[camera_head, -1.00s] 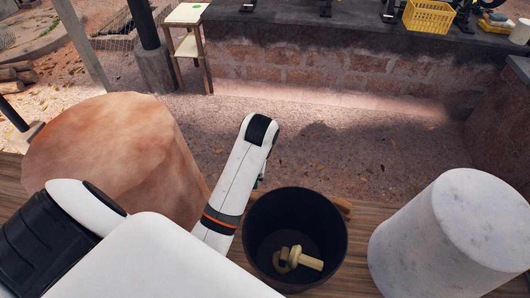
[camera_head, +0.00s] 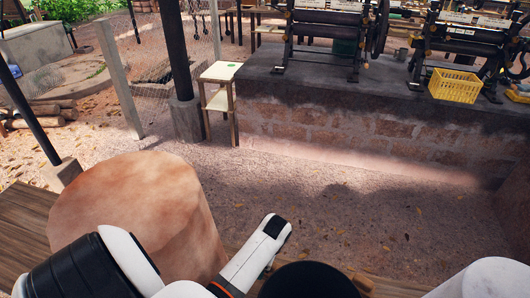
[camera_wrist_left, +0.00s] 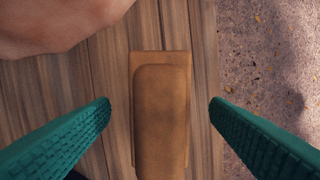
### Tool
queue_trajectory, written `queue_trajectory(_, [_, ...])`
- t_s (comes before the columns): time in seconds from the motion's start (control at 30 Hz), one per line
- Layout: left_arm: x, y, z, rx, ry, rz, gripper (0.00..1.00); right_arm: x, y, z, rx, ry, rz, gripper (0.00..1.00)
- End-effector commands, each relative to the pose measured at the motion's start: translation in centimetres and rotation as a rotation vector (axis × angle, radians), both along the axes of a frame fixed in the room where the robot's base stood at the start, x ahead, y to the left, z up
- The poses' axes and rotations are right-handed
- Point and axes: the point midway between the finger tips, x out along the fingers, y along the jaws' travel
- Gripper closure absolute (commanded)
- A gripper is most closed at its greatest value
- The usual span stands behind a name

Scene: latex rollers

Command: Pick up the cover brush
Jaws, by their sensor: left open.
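A brown wooden block-like piece, which looks like the cover brush (camera_wrist_left: 161,110), lies on the plank surface in the left wrist view. It has a flat base and a raised rounded part, and its near end runs off the bottom of the picture. My left gripper (camera_wrist_left: 160,104) is open, with one green ribbed finger on each side of the brush and a gap to both. Nothing is held. In the head view my left arm (camera_head: 250,262) reaches in from the left, and its gripper is hidden. My right gripper is not in view.
A large tan stump-like block (camera_head: 135,215) stands left of my arm. A black bucket (camera_head: 308,282) and a pale stone cylinder (camera_head: 490,280) are at the bottom edge. Roller machines (camera_head: 335,28) and a yellow basket (camera_head: 455,84) stand on the far ledge.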

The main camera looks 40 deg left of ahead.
Motion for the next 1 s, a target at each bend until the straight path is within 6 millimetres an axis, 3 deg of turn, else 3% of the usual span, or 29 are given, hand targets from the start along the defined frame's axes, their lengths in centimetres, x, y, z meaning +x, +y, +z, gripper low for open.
queue_trajectory(0.13, [-0.1, 0.21, -1.3, 0.0, 0.001, -0.001, 0.29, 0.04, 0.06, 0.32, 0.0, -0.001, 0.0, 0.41])
queue_trajectory(0.37, [-0.06, 0.21, -1.51, -0.001, -0.001, 0.0, 0.29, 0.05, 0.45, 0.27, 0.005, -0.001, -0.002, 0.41])
queue_trajectory(0.7, [-0.05, 0.21, -1.46, 0.0, -0.002, 0.0, 0.79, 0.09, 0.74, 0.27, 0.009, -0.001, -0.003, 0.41])
queue_trajectory(1.0, [0.1, 0.33, -1.28, 0.0, -0.002, 0.0, 0.79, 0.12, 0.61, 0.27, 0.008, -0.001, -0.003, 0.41])
